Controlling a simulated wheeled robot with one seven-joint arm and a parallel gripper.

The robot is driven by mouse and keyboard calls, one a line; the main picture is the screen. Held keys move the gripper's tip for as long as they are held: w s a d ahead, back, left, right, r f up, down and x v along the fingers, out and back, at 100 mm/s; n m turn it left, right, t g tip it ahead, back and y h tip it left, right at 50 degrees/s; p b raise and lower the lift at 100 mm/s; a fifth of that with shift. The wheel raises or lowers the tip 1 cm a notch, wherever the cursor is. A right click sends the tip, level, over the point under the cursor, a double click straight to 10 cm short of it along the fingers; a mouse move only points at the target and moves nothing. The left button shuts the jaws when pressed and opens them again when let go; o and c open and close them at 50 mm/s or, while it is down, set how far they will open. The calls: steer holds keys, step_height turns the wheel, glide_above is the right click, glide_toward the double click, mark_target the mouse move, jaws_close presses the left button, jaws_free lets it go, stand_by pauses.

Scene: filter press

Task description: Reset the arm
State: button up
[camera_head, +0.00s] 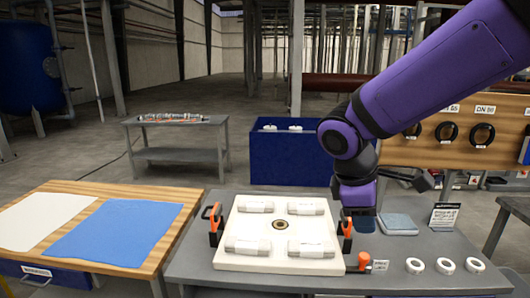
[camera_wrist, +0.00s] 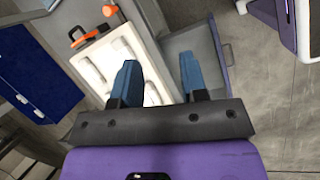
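My gripper (camera_wrist: 158,68) shows in the wrist view with its two blue fingers spread apart and nothing between them. In the head view my purple arm (camera_head: 420,75) comes in from the upper right and bends down over the right side of the grey workbench (camera_head: 195,265). The white square plate (camera_head: 230,258) lies on the bench left of my wrist, with several pale rolls and a dark central hole. The plate also shows beyond the fingers in the wrist view (camera_wrist: 92,72). I cannot tell the gap between gripper and bench.
Orange-handled clamps (camera_head: 214,222) stand at the plate's edges. White rings (camera_head: 445,266) and a grey-blue pad (camera_head: 398,224) lie at right. A wooden table with a blue sheet (camera_head: 120,232) is at left. A blue bin (camera_head: 285,158) and a ring rack (camera_head: 440,158) stand behind.

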steer(key=s+d+r+m+t+y, duration=0.4)
steer(key=s+d+r+m, duration=0.4)
steer(key=s+d+m, duration=0.3)
steer(key=s+m, duration=0.2)
steer(key=shift+s+d+r, duration=0.35)
steer(key=shift+d+r, duration=0.05)
